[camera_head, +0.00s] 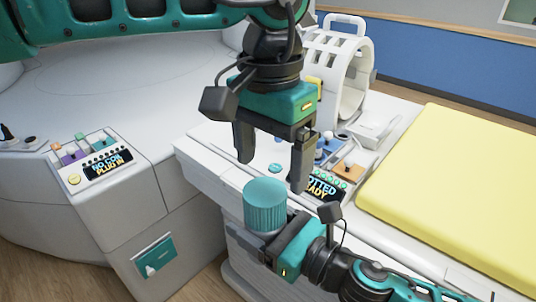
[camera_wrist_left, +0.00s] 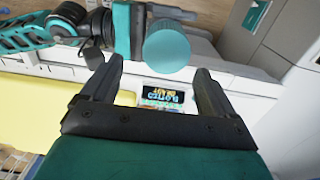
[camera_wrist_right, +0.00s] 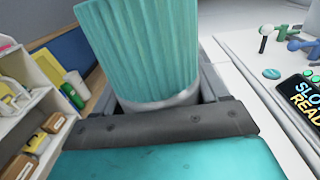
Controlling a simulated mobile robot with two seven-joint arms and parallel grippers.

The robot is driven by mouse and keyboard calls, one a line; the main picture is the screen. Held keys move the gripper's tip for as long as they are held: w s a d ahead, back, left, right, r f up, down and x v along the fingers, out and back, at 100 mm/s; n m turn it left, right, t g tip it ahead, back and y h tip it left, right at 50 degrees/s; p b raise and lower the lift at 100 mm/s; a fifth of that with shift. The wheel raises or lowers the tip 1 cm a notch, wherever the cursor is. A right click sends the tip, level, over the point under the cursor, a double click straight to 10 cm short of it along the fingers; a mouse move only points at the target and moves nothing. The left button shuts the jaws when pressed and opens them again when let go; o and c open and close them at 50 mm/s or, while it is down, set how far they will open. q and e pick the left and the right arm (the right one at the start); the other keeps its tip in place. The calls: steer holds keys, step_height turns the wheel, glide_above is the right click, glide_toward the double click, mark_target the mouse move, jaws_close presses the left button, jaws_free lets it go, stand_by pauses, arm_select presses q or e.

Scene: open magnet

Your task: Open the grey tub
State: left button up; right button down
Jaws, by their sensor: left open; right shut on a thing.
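The grey tub (camera_wrist_right: 160,106) is held upright, with a large ridged teal lid (camera_head: 265,207) on top. The lid fills the upper middle of the right wrist view (camera_wrist_right: 140,45) and shows from above in the left wrist view (camera_wrist_left: 167,46). My right gripper (camera_wrist_right: 162,98) is shut around the pale tub body just below the lid. My left gripper (camera_head: 270,174) is open and empty, fingers pointing down, above the lid and apart from it. Most of the tub body is hidden by the lid and my right gripper in the head view.
A white bench with a yellow pad (camera_head: 450,190) is at the right, and a white ring frame (camera_head: 340,75) at the back. A lit display (camera_head: 322,188) and small coloured parts are near the lid. A control panel (camera_head: 100,165) is at the left. Shelves (camera_wrist_right: 35,125) hold small items.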

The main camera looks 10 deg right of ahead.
mark_target(268, 190)
arm_select(q)
steer(key=shift+w+a+f, duration=0.2)
steer(key=shift+f, duration=0.05)
step_height(268, 190, down, 8)
steer(key=shift+r, duration=0.2)
